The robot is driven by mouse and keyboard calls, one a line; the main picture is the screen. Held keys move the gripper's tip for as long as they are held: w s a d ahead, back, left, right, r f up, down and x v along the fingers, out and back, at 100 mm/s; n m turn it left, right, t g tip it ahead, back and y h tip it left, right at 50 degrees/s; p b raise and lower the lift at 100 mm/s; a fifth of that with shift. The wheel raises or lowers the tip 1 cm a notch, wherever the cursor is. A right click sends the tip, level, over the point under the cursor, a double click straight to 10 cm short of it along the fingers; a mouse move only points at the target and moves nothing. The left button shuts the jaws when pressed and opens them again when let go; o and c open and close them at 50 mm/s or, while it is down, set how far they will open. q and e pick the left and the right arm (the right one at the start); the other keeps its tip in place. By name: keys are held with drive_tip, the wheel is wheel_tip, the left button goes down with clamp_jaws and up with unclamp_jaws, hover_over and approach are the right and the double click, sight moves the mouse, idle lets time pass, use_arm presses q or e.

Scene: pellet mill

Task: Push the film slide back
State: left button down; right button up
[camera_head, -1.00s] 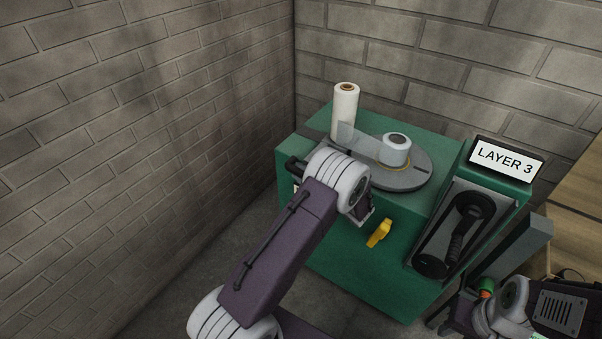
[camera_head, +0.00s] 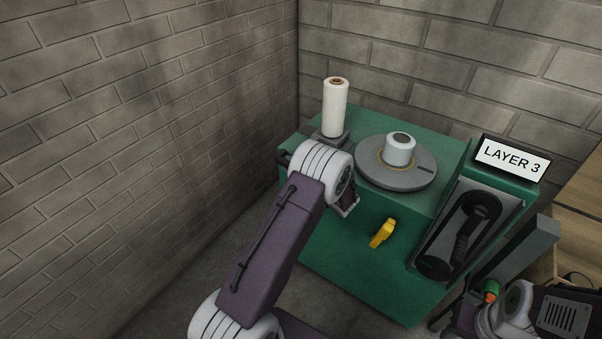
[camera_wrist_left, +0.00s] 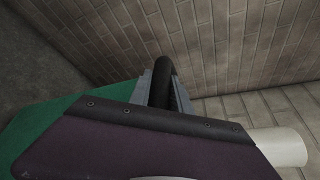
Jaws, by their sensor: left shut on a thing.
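My left gripper (camera_wrist_left: 163,95) is shut around a black curved handle (camera_wrist_left: 165,68) in the left wrist view. In the head view my left wrist hides its fingers. A dark bar end (camera_head: 286,158) shows at the green machine's left edge. The white film roll (camera_head: 335,108) stands upright on a small dark base (camera_head: 345,137) at the machine's back left, apart from the grey turntable (camera_head: 370,178). A white cylinder, probably this roll, also shows in the left wrist view (camera_wrist_left: 282,147). Parts of my right arm show at the lower right; its fingers are not visible.
The green machine (camera_head: 375,265) stands near the brick walls. A smaller white roll (camera_head: 400,149) sits on the turntable. A yellow handle (camera_head: 382,233) is on its front. A "LAYER 3" sign (camera_head: 512,158) stands at the right, above a recess with a black crank (camera_head: 462,250).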

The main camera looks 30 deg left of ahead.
sight(279, 159)
use_arm(q)
drive_tip(key=a+b, duration=0.1)
drive_tip(key=a, duration=0.3)
drive_tip(key=shift+w, duration=0.15)
drive_tip(key=shift+a+r, duration=0.1)
drive_tip(key=c, duration=1.3)
unclamp_jaws()
drive_tip(key=shift+o, duration=0.5)
drive_tip(key=shift+a, duration=0.2)
drive_tip(key=v, duration=0.9)
drive_tip(key=shift+d, duration=0.1)
